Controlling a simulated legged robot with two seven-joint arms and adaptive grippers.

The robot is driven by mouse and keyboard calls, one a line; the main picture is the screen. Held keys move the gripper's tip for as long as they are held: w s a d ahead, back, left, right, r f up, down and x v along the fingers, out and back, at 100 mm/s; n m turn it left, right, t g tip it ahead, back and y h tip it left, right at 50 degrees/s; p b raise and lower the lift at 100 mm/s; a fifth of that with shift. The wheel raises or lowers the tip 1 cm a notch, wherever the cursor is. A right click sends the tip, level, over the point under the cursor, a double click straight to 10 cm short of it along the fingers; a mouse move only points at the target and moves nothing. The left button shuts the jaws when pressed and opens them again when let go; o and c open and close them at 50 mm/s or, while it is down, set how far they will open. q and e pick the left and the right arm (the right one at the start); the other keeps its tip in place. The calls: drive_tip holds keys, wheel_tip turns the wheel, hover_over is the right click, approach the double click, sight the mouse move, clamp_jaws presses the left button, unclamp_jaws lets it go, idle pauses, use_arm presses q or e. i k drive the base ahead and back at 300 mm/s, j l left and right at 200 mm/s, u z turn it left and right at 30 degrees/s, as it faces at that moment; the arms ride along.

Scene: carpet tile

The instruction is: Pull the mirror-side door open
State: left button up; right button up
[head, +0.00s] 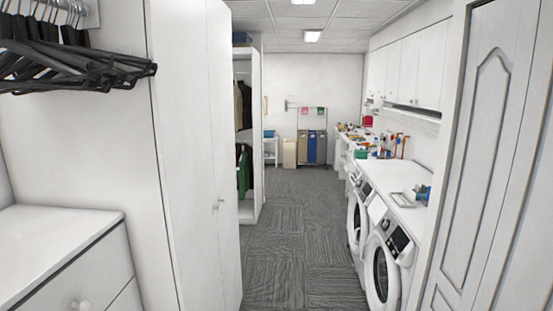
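A tall white wardrobe with two plain door leaves stands at left. Its nearer door (185,150) and farther door (222,120) both look shut. Small knobs (218,204) sit close together near the seam between the two leaves. No mirror shows in the head view, so I cannot tell which leaf is the mirror-side door. A white panelled door (490,130) with an arched moulding stands close at the right edge, with no handle visible. Neither of my grippers is in view.
Black hangers (75,65) hang at upper left above a white drawer chest (50,245). Washing machines (385,265) line the right side. An open closet (247,130) with clothes stands beyond the wardrobe. The grey carpet aisle (285,240) between is clear.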

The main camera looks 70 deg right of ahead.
sight(219, 38)
drive_tip(key=z, duration=1.9)
drive_tip(key=i+l, duration=0.1)
drive_tip(key=i+z, duration=0.05)
